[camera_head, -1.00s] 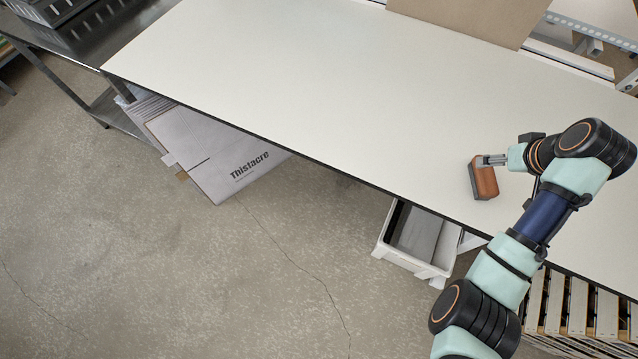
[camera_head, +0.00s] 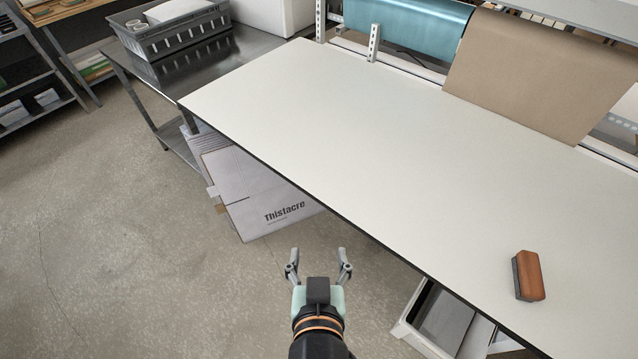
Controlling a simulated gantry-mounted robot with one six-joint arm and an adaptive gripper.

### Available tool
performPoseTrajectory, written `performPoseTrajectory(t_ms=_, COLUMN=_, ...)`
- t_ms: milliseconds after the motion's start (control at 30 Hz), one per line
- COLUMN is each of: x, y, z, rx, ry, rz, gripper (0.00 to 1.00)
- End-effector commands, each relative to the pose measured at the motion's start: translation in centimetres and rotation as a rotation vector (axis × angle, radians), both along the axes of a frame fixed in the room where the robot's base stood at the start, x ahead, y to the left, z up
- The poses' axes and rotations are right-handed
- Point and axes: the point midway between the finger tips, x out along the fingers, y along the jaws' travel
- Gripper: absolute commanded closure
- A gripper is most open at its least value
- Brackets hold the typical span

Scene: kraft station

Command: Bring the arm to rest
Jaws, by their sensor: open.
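My gripper (camera_head: 318,264) is at the bottom middle of the head camera view. Its two grey fingers are spread apart with nothing between them. It is over the floor in front of the table's front edge, apart from everything else. A brown block with a dark grey side (camera_head: 530,276), like a brush or eraser, lies on the white table (camera_head: 350,130) near its right front edge. The gripper is well to the left of this block.
A grey crate (camera_head: 172,42) stands on a dark metal table (camera_head: 262,45) at the back left. Cardboard boxes (camera_head: 262,195) lie under the white table. A white bin (camera_head: 432,325) is below its front edge. Brown paper (camera_head: 545,75) hangs at the back. The white tabletop is mostly clear.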

Motion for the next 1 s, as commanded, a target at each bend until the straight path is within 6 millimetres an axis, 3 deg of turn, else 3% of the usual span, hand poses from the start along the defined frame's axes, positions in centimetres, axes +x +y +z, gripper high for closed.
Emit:
performPoseTrajectory(t_ms=167, x=0.0, y=-0.1, z=7.0, rx=0.0, ry=-0.001, rz=-0.002, gripper=0.29)
performPoseTrajectory(t_ms=400, x=0.0, y=-0.2, z=19.6, rx=0.003, ry=-0.001, rz=-0.007, gripper=0.29)
performPoseTrajectory(t_ms=500, x=0.0, y=-0.2, z=23.1, rx=0.004, ry=-0.001, rz=-0.008, gripper=0.29)
performPoseTrajectory(t_ms=600, x=0.0, y=-0.2, z=24.3, rx=0.004, ry=0.0, rz=-0.01, gripper=0.29)
performPoseTrajectory(t_ms=1000, x=0.0, y=-0.2, z=24.1, rx=0.004, ry=0.0, rz=-0.01, gripper=0.29)
